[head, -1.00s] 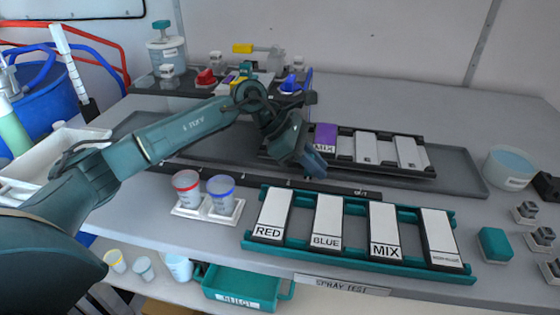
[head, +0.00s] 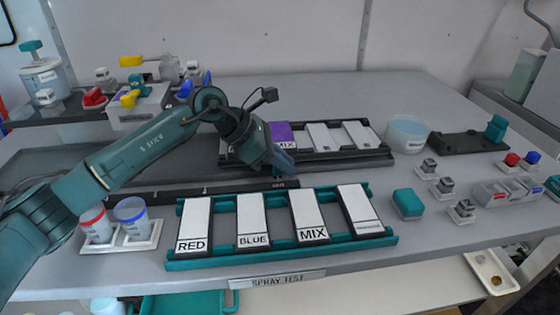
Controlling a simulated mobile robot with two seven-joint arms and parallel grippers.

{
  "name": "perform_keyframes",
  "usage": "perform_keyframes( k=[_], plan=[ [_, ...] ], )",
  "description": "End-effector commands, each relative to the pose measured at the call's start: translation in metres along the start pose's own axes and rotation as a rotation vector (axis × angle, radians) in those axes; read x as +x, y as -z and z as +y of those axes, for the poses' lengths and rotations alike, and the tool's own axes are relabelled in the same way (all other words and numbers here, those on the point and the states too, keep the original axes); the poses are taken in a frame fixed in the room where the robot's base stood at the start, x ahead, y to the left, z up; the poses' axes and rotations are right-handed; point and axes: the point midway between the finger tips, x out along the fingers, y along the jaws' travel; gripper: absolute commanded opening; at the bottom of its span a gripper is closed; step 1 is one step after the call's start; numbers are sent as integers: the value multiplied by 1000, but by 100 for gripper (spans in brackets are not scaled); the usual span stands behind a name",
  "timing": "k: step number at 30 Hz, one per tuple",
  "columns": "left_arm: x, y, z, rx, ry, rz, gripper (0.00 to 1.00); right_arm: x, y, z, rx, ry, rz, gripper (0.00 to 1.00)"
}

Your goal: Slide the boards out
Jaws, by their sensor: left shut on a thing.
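A black rack (head: 335,163) at the back of the bench holds a purple board (head: 281,133) marked MIX and two white boards (head: 323,136), (head: 361,134). My left arm reaches across from the left. Its gripper (head: 285,165) points down at the rack's front edge, just in front of the purple board, and is shut on the rack there; the contact itself is small and partly hidden. My arm hides the rack's left end. A teal rack (head: 280,252) in front holds white boards marked RED (head: 195,222), BLUE (head: 252,218), MIX (head: 309,213) and one more (head: 360,208). My right gripper is out of view.
Two cups (head: 95,224), (head: 131,215) stand in a white holder left of the teal rack. A dark rail (head: 150,192) runs between the racks. A teal block (head: 407,203), a clear tub (head: 407,133) and several small switches stand to the right.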

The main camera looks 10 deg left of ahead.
Motion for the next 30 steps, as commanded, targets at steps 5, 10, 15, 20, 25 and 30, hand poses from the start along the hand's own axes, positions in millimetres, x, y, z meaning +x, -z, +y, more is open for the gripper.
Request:
perform_keyframes(
  k=[5, 10, 15, 20, 25, 30],
  plan=[
    [1, -4, -1, 3, 0, -10, 20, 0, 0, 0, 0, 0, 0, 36],
    [1, -3, -1, 2, 0, -7, 34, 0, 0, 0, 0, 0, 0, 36],
    [1, -2, -1, 2, 0, -5, 38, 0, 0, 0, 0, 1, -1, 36],
    [-2, -2, 0, 2, 0, -4, 38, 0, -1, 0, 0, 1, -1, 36],
    [-23, -1, 1, 2, -4, -5, 38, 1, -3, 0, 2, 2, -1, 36],
    [-61, -1, 1, 3, -6, -5, 38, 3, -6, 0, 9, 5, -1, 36]
  ],
)
